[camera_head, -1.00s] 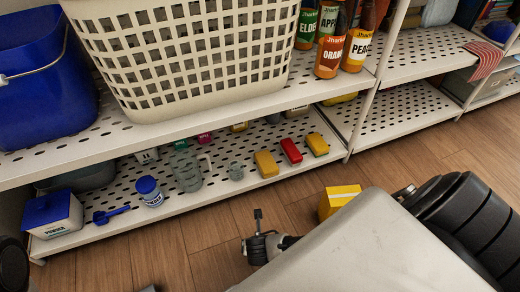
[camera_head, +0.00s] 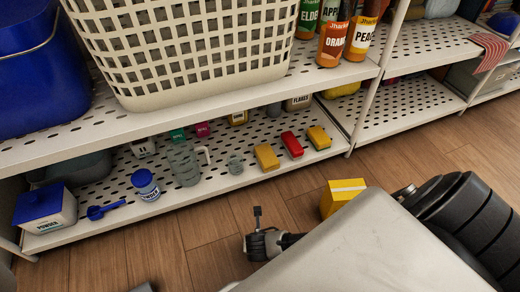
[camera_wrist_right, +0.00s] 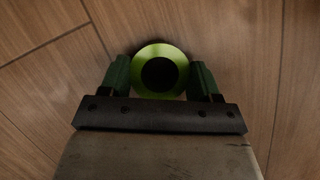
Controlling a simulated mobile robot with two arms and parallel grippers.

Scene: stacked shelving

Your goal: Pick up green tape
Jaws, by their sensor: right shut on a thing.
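In the right wrist view, a green tape roll (camera_wrist_right: 160,51) with a dark round hole sits between the two fingers of my right gripper (camera_wrist_right: 161,74). The fingers touch it on both sides and are shut on it. Wood floor lies behind the roll; I cannot tell whether the roll still touches it. The green tape does not show in the head view.
A perforated lower shelf (camera_head: 222,186) holds yellow and red items, a glass jug (camera_head: 184,165) and a blue-lidded box (camera_head: 46,208). A cream basket (camera_head: 185,50) stands on the shelf above. A yellow box (camera_head: 341,198) is on the floor.

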